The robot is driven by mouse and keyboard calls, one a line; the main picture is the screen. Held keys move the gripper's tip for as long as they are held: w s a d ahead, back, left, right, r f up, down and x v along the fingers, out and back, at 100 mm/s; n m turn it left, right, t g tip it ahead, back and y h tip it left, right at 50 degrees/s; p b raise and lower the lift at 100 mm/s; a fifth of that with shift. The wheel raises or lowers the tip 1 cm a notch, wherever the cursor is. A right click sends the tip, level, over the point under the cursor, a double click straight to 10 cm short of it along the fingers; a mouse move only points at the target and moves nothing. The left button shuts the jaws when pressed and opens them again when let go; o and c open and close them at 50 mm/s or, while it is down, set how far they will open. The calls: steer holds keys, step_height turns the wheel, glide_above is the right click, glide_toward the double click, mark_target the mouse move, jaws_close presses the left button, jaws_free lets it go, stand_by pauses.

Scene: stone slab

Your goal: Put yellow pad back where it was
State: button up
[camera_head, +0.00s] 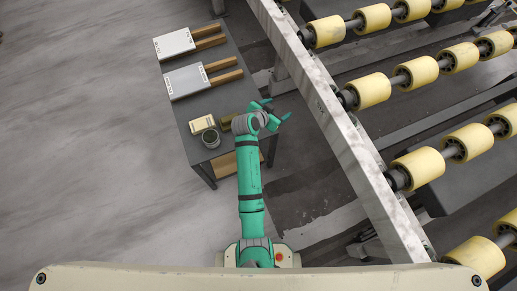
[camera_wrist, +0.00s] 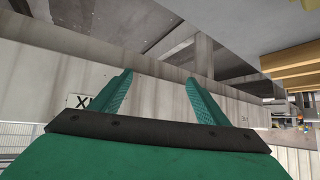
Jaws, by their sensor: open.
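My gripper (camera_head: 279,110) is to the right of the pad, past the table's right edge as seen from above. It is apart from the pad. In the wrist view my gripper (camera_wrist: 158,90) shows two green fingers spread apart with nothing between them. The pad does not show in the wrist view.
The dark table (camera_head: 228,100) also bears two white-bladed tools with wooden handles, one nearer (camera_head: 187,80) and one farther (camera_head: 175,44). A long stone-coloured beam (camera_head: 330,115) and yellow rollers (camera_head: 370,90) stand to the right. Open floor (camera_head: 80,130) lies to the left.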

steer(key=s+d+n+t+y, duration=0.2)
steer(key=s+n, duration=0.2)
steer(key=s, duration=0.5)
steer(key=s+d+n+t+y, duration=0.1)
steer(key=s+d+n+t, duration=0.15)
steer(key=s, duration=0.55)
steer(key=s+a+r+t+y, duration=0.1)
steer(key=s+a+r, duration=0.5)
steer(key=s, duration=0.6)
steer(key=s+a+r+n+t+y, duration=0.1)
steer(key=s+a+r+y, duration=0.1)
steer(key=s+a+r, duration=0.4)
steer(key=s+r, duration=0.5)
steer(key=s, duration=0.1)
steer(key=shift+s+r+t, duration=0.2)
steer(key=shift+t, duration=0.15)
steer(key=shift+n, duration=0.25)
